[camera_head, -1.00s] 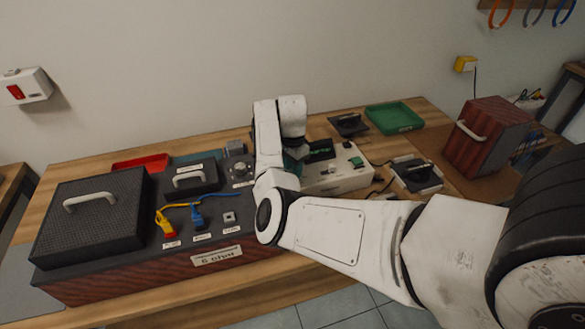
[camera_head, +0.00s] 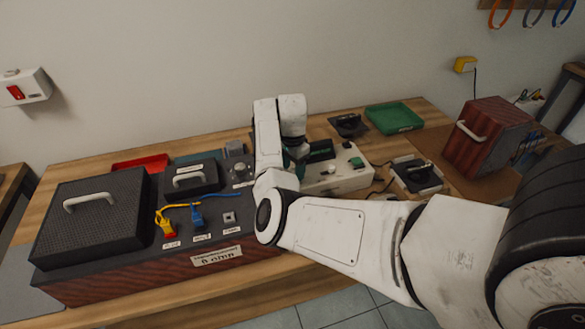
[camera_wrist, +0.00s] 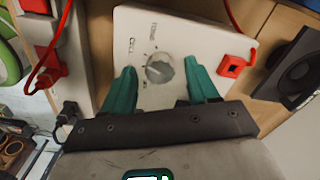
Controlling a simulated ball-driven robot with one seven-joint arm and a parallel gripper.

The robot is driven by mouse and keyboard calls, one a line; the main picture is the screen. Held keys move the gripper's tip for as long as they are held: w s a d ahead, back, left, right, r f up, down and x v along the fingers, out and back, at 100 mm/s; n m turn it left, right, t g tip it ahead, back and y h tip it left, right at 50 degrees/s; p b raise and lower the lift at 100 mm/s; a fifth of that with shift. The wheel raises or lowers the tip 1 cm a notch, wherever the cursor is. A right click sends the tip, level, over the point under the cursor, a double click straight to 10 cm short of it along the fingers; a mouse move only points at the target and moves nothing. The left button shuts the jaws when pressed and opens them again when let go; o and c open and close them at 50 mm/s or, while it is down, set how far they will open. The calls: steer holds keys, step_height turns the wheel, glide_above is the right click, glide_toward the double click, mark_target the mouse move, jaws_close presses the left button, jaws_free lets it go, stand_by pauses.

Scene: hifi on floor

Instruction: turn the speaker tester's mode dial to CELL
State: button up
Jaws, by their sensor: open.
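The speaker tester (camera_wrist: 185,35) is a white box with a round grey mode dial (camera_wrist: 159,68) on its face, seen in the wrist view. The printed label CELL (camera_wrist: 134,48) is to the left of the dial, and another label is above it. I cannot tell for sure where the dial points. My gripper (camera_wrist: 162,66) is open, with one teal finger on each side of the dial; contact with it is not clear. In the head view the white tester (camera_head: 345,178) is partly hidden by my arm, and the dial cannot be made out.
In the wrist view, a red socket (camera_wrist: 232,66) with a red cable is right of the dial, and a black speaker (camera_wrist: 297,66) lies farther right. In the head view, a dark console (camera_head: 120,265) fills the bench's left, and a green tray (camera_head: 394,117) stands behind.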

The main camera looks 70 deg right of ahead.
mark_target(293, 171)
step_height(293, 171, up, 10)
steer(key=b, duration=0.1)
steer(key=shift+r, duration=0.25)
stand_by(0.6)
